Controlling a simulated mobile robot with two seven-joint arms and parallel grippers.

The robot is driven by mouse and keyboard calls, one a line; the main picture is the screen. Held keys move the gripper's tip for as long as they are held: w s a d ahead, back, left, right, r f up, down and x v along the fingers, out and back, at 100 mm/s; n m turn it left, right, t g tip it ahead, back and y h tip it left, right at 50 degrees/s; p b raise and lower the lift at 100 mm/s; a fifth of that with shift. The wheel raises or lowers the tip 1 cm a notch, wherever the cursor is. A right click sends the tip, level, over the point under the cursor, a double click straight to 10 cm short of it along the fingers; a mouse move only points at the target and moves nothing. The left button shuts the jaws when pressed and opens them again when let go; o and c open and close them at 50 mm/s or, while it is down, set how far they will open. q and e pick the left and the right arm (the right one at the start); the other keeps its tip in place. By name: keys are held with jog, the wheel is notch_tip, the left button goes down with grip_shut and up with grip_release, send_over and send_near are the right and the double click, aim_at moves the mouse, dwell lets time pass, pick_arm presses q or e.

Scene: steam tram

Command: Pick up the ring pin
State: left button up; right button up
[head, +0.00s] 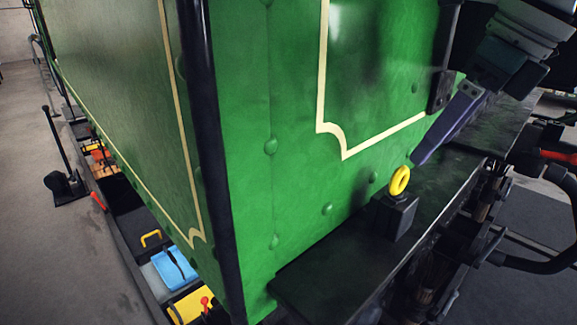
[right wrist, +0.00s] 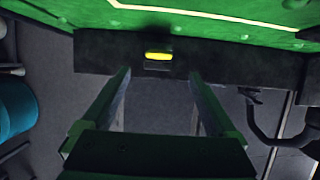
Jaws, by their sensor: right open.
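The ring pin (head: 399,181) shows as a yellow ring standing upright on a small dark block (head: 396,216) on the black ledge of the green tram body. In the right wrist view the yellow ring (right wrist: 158,56) lies beyond the fingertips, between their lines. My right gripper (head: 417,160) comes in from the upper right, its visible finger pointing down toward the ring, close to it in the picture. In the right wrist view the right gripper (right wrist: 160,75) has its two fingers spread and nothing between them. The pin below the ring is hidden. My left gripper is not seen.
The green tram wall (head: 300,130) rises directly behind the ledge (head: 335,275). Dark pipes and a hose (head: 545,262) are at the right. A long tray at the lower left holds a blue box (head: 175,267) and other items. Bare floor (head: 50,240) lies further left.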

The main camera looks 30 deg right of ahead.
aim_at(405, 173)
jog(key=x, duration=0.7)
jog(key=shift+w+a, duration=0.2)
grip_shut()
dwell(0.5)
